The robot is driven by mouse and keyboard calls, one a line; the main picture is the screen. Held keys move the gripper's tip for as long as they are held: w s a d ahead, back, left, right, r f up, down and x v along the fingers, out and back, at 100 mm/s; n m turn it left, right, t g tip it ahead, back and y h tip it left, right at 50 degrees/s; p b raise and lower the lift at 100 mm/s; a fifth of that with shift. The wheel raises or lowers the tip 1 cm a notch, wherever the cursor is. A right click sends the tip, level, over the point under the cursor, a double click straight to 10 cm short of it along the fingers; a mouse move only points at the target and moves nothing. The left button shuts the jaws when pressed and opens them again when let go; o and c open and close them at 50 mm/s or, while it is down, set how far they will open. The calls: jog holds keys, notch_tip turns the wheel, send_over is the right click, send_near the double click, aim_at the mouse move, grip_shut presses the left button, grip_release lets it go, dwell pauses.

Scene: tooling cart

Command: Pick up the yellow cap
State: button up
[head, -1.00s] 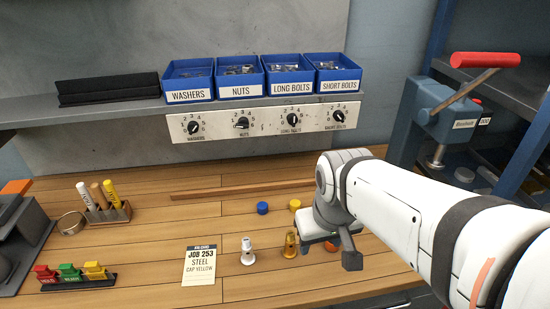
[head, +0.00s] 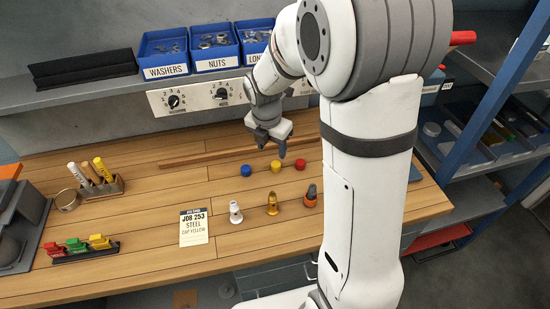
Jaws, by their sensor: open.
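The yellow cap (head: 276,167) is a small round disc on the wooden bench. It sits between a blue cap (head: 246,171) on its left and a red cap (head: 300,164) on its right. My gripper (head: 272,150) points down just above and behind the yellow cap in the head view. It is open and empty, with its fingertips apart from the cap. The exact height of the fingertips above the bench is hard to tell.
A white fitting (head: 236,213), a brass one (head: 272,204) and a dark grey one (head: 310,196) stand in front of the caps. A job card (head: 194,227) reads steel, cap yellow. A long wooden strip (head: 205,157) lies behind. Blue bins (head: 163,72) stand on the shelf above.

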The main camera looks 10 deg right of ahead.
aim_at(276, 164)
jog(key=f, duration=0.2)
jog(key=d+f, duration=0.1)
jog(key=f, duration=0.2)
jog(key=w+f+p, duration=0.1)
jog(key=f, duration=0.1)
jog(key=shift+d+f, duration=0.25)
jog(key=shift+f, duration=0.15)
jog(key=shift+c, duration=0.5)
jog(key=c, duration=0.9)
